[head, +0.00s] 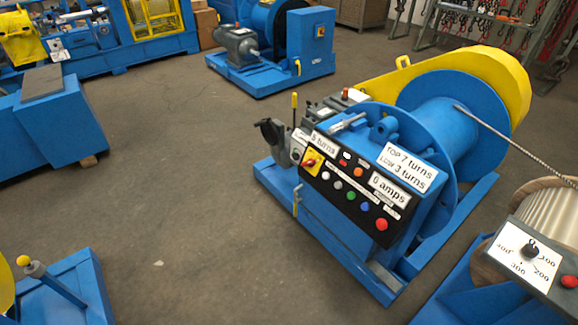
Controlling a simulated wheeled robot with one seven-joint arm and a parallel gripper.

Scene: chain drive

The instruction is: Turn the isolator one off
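A rotary isolator switch (312,162), a red knob on a yellow square plate, sits at the upper left of the black control panel (341,202) on the blue winch. Its knob looks slanted, but its marks are too small to read. A second small yellow plate with a reddish centre, perhaps another isolator (321,31), is on the blue box of the machine at the back. I cannot read which one is numbered one. My gripper is not in view.
The winch drum (443,129) has a yellow guard (450,68) behind it. A lever with a yellow grip (294,105) stands left of the panel. A dial box (528,256) is at lower right, a blue lever stand (70,285) at lower left. Floor (185,190) left of the winch is clear.

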